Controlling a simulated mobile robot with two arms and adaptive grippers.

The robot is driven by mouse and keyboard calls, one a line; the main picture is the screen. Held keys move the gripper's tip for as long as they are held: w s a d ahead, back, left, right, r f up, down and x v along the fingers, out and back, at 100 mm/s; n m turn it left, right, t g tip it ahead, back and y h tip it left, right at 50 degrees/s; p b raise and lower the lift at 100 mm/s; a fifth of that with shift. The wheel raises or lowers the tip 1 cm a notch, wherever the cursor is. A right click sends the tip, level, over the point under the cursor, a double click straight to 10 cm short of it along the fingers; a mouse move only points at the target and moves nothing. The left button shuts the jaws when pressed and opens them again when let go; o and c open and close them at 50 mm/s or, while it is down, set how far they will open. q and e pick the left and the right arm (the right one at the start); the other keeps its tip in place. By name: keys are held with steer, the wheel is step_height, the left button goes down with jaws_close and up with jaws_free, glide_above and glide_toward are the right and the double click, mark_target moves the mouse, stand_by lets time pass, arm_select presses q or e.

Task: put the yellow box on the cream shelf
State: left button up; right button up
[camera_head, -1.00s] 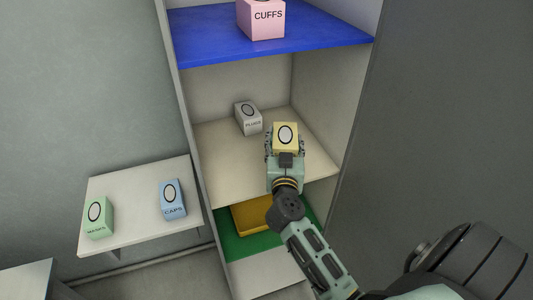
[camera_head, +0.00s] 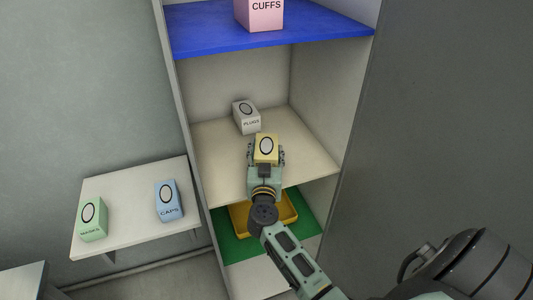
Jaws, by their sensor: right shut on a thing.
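The yellow box (camera_head: 266,148), with a white oval on its face, is held in my right gripper (camera_head: 266,160). The gripper is shut on it, with a finger at each side. In the head view they lie in front of the cream shelf (camera_head: 220,150), over its middle. I cannot tell whether the box touches the shelf, since the gripper hides its lower part. My left gripper is not in view.
A grey-white PLUGS box (camera_head: 246,118) stands on the cream shelf, behind and left of the yellow box. The blue shelf (camera_head: 210,40) above holds a pink CUFFS box (camera_head: 262,14). The green shelf (camera_head: 238,252) below holds a yellow tray (camera_head: 284,210). Cream shelf space at right is clear.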

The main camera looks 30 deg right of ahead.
steer(key=shift+f, duration=0.1)
steer(key=o, duration=1.2)
steer(key=v, duration=1.2)
steer(key=shift+b, duration=0.45)
